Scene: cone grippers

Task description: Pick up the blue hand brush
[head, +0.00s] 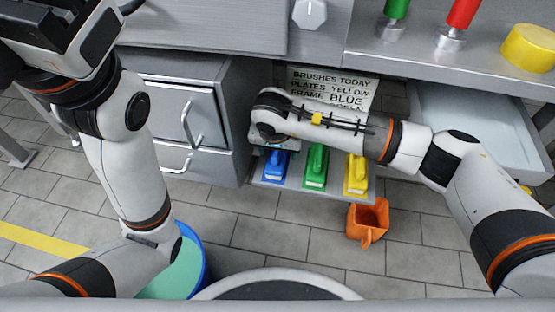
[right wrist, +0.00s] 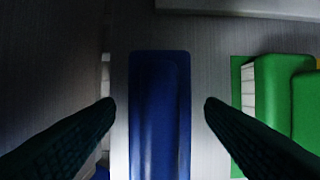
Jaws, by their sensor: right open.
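The blue hand brush (head: 271,172) lies at the left end of a low grey shelf, partly under my right gripper (head: 269,142) in the head view. In the right wrist view the long blue handle (right wrist: 160,125) runs up the middle. The open fingers of my right gripper (right wrist: 160,112) stand on either side of it, with a gap on both sides. Nothing is between the fingers except the brush further off. My left gripper (head: 62,35) is high at the upper left, away from the brushes; its fingertips cannot be made out.
A green brush (head: 315,168) and a yellow brush (head: 355,174) lie to the right on the shelf (head: 300,191). A sign (head: 330,83) about brushes hangs behind. A grey cabinet (head: 228,120) stands close on the left. An orange container (head: 368,221) is on the floor in front.

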